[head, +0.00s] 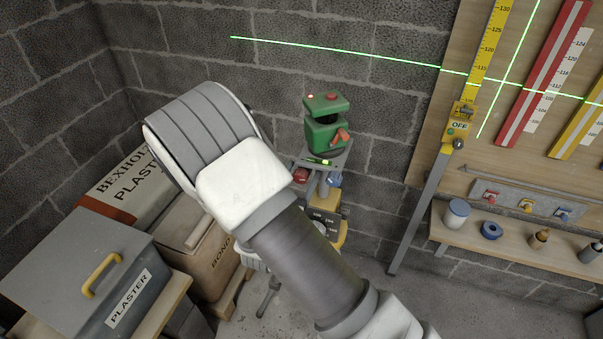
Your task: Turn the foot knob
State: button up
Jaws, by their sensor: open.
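A green laser level (326,134) stands on a small grey platform (342,160) on a stand in front of the block wall. An orange lever or knob (340,137) sits on the level's right side. Below the platform are a red knob (301,175) at the left and a blue knob (334,180) at the right. I cannot tell which of these is the foot knob. A small greenish-yellow vial (321,162) lies at the platform's front. My gripper is not visible; my own arm covers the middle of the head view and hides the stand's lower left.
Grey and cardboard boxes, including a grey lidded case (75,262) with a yellow handle, crowd the left. A wooden board with rulers and a shelf (515,232) with small items fill the right. Green laser lines cross wall and board.

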jog(key=shift+w, duration=0.1)
grip_shut()
jog(key=shift+n+p, duration=0.4)
jog(key=shift+n, duration=0.4)
grip_release()
jog(key=v, duration=1.7)
jog(key=shift+s+b, duration=0.2)
jog(key=shift+b, duration=0.25)
